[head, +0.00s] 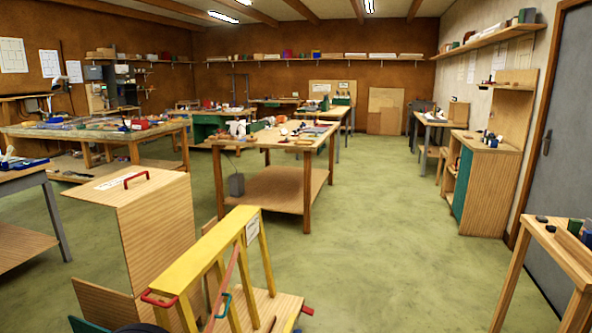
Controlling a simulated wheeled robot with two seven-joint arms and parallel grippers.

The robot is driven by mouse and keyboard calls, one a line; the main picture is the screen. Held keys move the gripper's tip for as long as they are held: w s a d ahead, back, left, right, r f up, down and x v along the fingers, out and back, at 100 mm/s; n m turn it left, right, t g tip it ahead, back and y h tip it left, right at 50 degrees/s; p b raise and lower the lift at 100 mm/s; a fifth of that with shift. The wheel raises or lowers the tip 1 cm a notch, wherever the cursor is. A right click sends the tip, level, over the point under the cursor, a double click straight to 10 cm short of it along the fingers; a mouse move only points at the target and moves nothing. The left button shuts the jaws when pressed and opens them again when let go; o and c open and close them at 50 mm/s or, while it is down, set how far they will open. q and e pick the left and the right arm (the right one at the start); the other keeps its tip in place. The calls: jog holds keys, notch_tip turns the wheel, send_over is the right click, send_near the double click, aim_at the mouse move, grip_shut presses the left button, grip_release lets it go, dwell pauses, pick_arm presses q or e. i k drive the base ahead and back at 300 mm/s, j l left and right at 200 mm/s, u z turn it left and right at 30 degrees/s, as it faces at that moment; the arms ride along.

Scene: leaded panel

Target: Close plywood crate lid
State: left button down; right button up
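The plywood crate (158,232) stands in the left foreground, with a broad striped-grain face towards the right. A flat plywood panel with a red handle (136,178) and a white label, apparently the lid (100,192), lies across its top and juts out to the left. Green floor shows beneath the jutting part. A lower plywood panel (108,303) sticks out at the left near the bottom edge. I cannot tell how the lid is hinged. Neither of my grippers shows in the head view.
A yellow wooden frame (205,250) stands right beside the crate on a plywood base (262,308), with red and teal handles near it. A workbench (270,140) stands behind. Open green floor (390,230) lies to the right, before a cabinet (488,185) and a small table (560,250).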

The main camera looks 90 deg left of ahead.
aim_at(153, 206)
jog(key=u, duration=3.9)
jog(key=i+u, duration=0.2)
jog(key=i, duration=1)
